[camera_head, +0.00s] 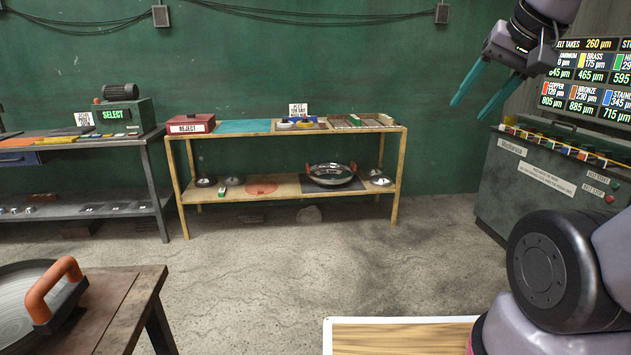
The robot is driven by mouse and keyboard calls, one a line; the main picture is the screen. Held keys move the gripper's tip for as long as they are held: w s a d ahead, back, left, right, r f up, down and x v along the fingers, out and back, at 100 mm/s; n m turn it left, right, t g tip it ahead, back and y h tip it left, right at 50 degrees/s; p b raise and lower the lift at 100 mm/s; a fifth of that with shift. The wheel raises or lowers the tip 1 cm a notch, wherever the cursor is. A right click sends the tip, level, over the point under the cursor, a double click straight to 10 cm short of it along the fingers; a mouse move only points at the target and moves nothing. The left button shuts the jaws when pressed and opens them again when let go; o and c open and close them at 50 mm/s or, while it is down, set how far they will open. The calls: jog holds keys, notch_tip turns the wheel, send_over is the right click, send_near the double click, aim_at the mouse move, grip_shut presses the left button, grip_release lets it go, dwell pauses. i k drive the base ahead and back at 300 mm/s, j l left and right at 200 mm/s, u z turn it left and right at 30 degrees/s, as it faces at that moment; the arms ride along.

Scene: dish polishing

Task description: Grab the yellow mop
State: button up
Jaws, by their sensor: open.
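My gripper (472,110) is at the upper right, raised in the air, with its two teal fingers apart, pointing down and left. It is empty. No thing is clearly recognisable as a yellow mop. A row of small coloured pieces (566,147), some yellow, lies along the top of the dark green machine (485,197) at the right, below and right of my gripper.
A shiny pan (330,180) and several small round items are on the lower shelf. A red reject box (190,124) stands above. A grey workbench (148,160) is at the left, a wooden table (120,300) at the front left. The middle floor is clear.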

aim_at(305, 124)
jog(key=i+u, duration=0.15)
jog(key=i, duration=0.9)
jog(key=i+u, duration=0.15)
jog(key=i, duration=0.9)
jog(key=i+j+z, duration=0.4)
jog(key=i+j, duration=0.15)
jog(key=i, duration=0.45)
jog(key=i+j+z, duration=0.4)
jog(key=i+j, duration=0.45)
jog(key=i+j+z, duration=0.1)
jog(key=j, duration=0.25)
jog(key=i+j+z, duration=0.15)
jog(key=j, duration=0.25)
jog(key=i+j+z, duration=0.1)
jog(key=j, duration=0.3)
jog(key=i, duration=0.05)
